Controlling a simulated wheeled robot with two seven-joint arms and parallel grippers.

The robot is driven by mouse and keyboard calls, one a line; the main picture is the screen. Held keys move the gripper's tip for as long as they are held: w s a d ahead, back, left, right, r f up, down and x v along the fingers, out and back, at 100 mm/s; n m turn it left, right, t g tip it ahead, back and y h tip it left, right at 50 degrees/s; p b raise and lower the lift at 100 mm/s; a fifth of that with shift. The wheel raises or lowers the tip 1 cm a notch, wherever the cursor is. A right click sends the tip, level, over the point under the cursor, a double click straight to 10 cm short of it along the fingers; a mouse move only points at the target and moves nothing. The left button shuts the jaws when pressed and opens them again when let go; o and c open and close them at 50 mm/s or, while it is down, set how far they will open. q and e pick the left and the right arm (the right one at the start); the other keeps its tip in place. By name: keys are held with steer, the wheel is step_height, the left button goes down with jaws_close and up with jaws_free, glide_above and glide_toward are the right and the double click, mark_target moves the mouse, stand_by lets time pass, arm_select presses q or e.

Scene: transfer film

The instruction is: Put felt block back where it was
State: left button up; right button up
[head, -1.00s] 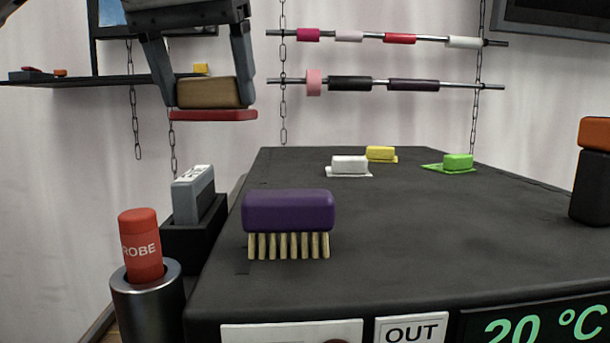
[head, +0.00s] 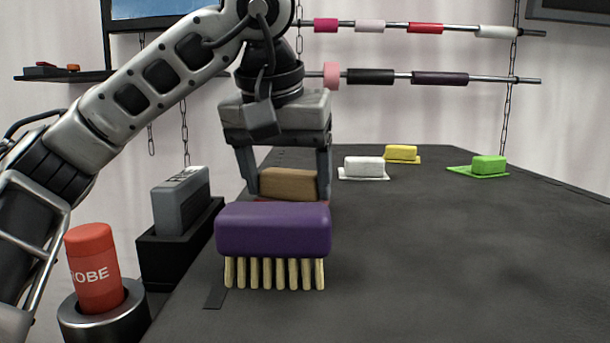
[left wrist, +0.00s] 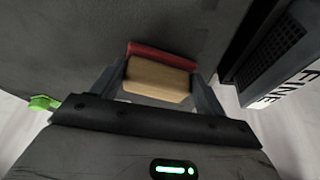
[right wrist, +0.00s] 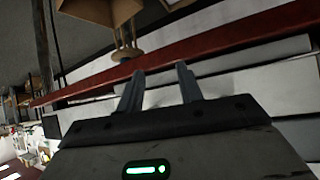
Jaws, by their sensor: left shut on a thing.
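The felt block is a tan block (head: 290,183) with a red felt layer underneath. My left gripper (head: 286,190) is shut on its tan part, one finger at each end. The left wrist view also shows the tan block (left wrist: 158,82) between the fingers, with the red felt (left wrist: 162,56) beyond it. In the head view a purple brush hides most of the felt, so I cannot tell whether it touches the dark table (head: 420,240). My right gripper (right wrist: 160,82) shows only in the right wrist view, with its fingers apart and nothing between them.
The purple brush (head: 273,230) stands on pale bristles just in front of the held block. White (head: 364,167), yellow (head: 401,153) and green (head: 489,165) blocks sit farther back. A grey device (head: 180,202) and a red probe (head: 93,270) stand at left. The table's middle is clear.

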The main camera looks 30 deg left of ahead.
arm_select(q)
steer(key=shift+s, duration=0.1)
steer(key=shift+f, duration=0.15)
steer(key=o, duration=1.3)
steer(key=v, duration=1.2)
